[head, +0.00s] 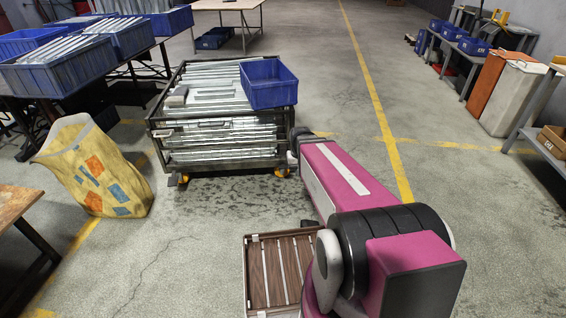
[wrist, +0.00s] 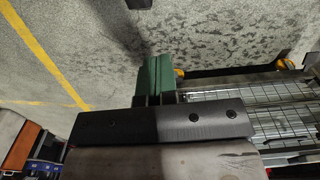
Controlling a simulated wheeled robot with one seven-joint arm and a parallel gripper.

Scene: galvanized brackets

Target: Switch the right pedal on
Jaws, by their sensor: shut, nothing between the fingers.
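The wheeled cart (head: 222,150) stands ahead, with yellow caster pedals low on its near side. The right pedal (head: 282,171) is below the cart's right front corner, and the left pedal (head: 179,179) is below the left one. In the wrist view, a yellow pedal (wrist: 180,72) shows close beside my gripper (wrist: 154,75), partly hidden by its green fingers. The fingers are shut and empty. Whether they touch the pedal, and the pedal's exact tilt, I cannot tell. In the head view my arm reaches to the cart's right front corner, and the fingers are not clearly visible.
The cart holds metal brackets and a blue bin (head: 268,84). A yellow patterned sack (head: 93,168) stands left of it. A table with blue bins (head: 58,68) is at the far left. The floor (head: 330,80) right of the cart is clear, with yellow lines.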

